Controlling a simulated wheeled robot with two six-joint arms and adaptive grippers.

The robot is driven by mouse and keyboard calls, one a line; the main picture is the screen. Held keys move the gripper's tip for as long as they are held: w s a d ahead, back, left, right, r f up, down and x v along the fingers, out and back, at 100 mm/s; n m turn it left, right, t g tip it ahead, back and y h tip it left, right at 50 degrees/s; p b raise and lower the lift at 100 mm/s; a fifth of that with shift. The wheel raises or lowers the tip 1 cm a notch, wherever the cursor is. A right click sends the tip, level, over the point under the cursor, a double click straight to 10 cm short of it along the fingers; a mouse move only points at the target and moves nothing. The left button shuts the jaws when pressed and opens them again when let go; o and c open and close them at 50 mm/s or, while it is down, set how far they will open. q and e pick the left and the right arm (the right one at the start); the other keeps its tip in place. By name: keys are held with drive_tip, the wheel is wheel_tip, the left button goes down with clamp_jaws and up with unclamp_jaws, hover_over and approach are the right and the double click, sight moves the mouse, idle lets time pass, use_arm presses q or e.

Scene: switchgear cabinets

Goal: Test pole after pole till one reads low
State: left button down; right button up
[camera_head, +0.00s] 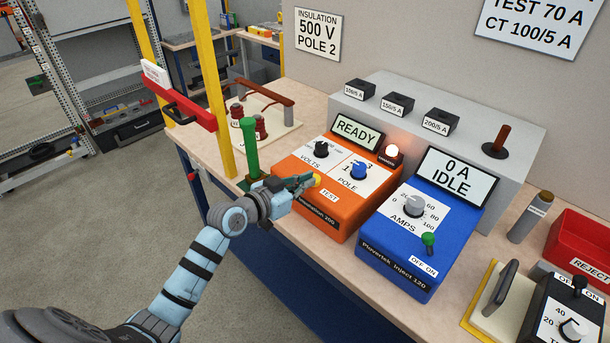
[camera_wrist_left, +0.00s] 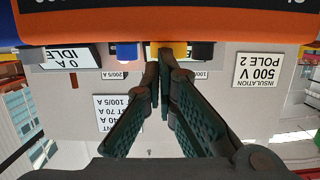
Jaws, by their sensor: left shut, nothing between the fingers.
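The orange insulation tester (camera_head: 325,215) stands on the bench, and its display (camera_head: 357,132) reads READY. It has a black VOLTS knob (camera_head: 321,149), a blue POLE knob (camera_head: 358,171) and a yellow button (camera_head: 317,180) above the TEST label. I cannot tell which pole the blue knob points to. My left gripper (camera_head: 307,182) is shut and empty, its tips at the yellow button; I cannot tell whether they press it. In the left wrist view the shut fingertips (camera_wrist_left: 164,56) lie just under the tester's orange edge (camera_wrist_left: 170,22). A wall sign (camera_head: 318,34) reads INSULATION 500 V POLE 2. My right gripper is not in view.
A blue injector (camera_head: 405,255) reading 0 A IDLE stands right of the tester. A green post (camera_head: 250,148) and yellow uprights (camera_head: 218,90) with a red bar (camera_head: 180,105) stand left. A red REJECT bin (camera_head: 580,245) is far right. A grey box (camera_head: 450,110) stands behind.

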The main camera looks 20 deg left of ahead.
use_arm(q)
drive_tip(key=shift+r, duration=0.15)
drive_tip(key=s+a+r+p, duration=0.3)
drive_tip(key=s+r+p, duration=0.2)
drive_tip(key=s, duration=0.4)
drive_tip(key=shift+r, duration=0.6)
drive_tip(key=shift+s+a, duration=0.1)
